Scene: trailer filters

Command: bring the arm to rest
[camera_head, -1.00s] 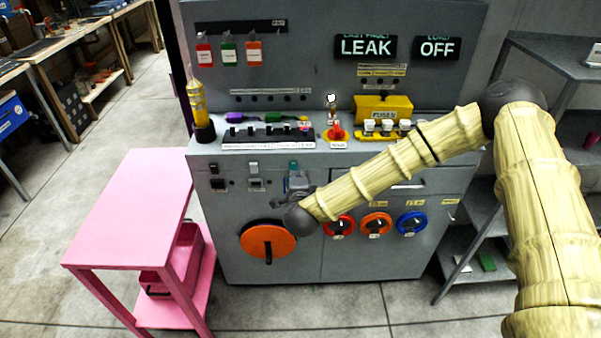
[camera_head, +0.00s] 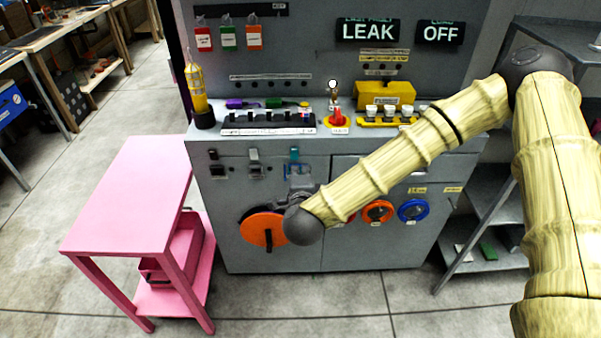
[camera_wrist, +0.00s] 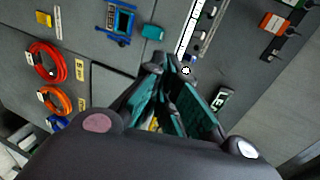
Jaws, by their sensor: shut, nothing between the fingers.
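My arm shows in the head view, coming from the right side and bent at a dark elbow joint, with its forearm reaching down and left across the front of the grey console (camera_head: 345,250). My gripper (camera_head: 300,178) is mostly behind the dark wrist joint, in front of the console face and above the orange disc. In the wrist view my gripper (camera_wrist: 168,62) has its teal-lined fingers together at the tips, with nothing held. The fingers point towards the console's upper edge and its labelled strip. Any contact with the console cannot be told.
A yellow FUSES box (camera_head: 385,96) and a yellow lamp (camera_head: 196,90) stand on top. A pink table (camera_head: 130,190) stands left. Grey shelving (camera_head: 490,200) stands right.

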